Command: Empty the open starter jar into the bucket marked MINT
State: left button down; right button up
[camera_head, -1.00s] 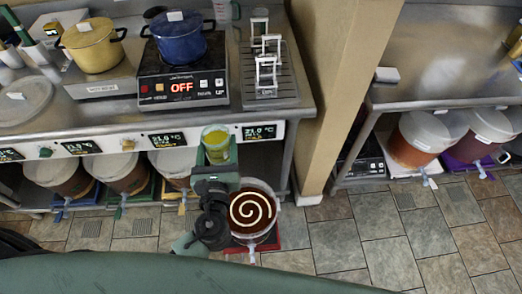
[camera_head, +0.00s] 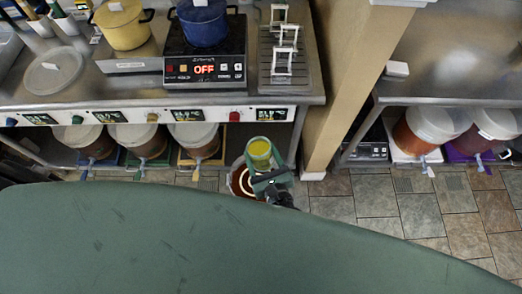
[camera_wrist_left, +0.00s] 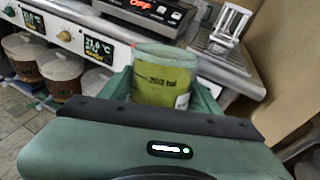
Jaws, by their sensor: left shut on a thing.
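My left gripper (camera_head: 270,177) is shut on the open starter jar (camera_head: 259,155), a clear jar with yellow-green liquid. In the left wrist view the jar (camera_wrist_left: 163,80) stands about upright between the green fingers, still holding liquid, with dark print on its side. An open bucket (camera_head: 237,181) with dark brown content and a pale swirl is below and beside the jar, partly hidden by it and my gripper. Several lidded buckets stand under the counter, such as one (camera_head: 199,137) on a yellow mat. I cannot read MINT on any bucket. My right gripper is not in view.
A steel counter (camera_head: 120,92) carries a yellow pot (camera_head: 124,27), a blue pot (camera_head: 203,24) on a hob reading OFF, and a rack (camera_head: 285,52). A wooden post (camera_head: 335,85) stands right of the bucket. Two more buckets (camera_head: 430,125) are at the right. Tiled floor is free between.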

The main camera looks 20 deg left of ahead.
pick_arm(q)
notch_tip(320, 180, down, 30)
jog(key=n+g+h+b, duration=0.2)
jog(key=g+h+b, duration=0.2)
jog(key=b, duration=1.2)
jog(key=shift+s+d, duration=0.25)
jog(key=shift+d, duration=0.2)
dwell(2.5)
jog(key=shift+f+n+g+h+p, duration=0.4)
jog(key=shift+f+g+h+p, duration=0.2)
jog(key=shift+f+h+p, duration=0.55)
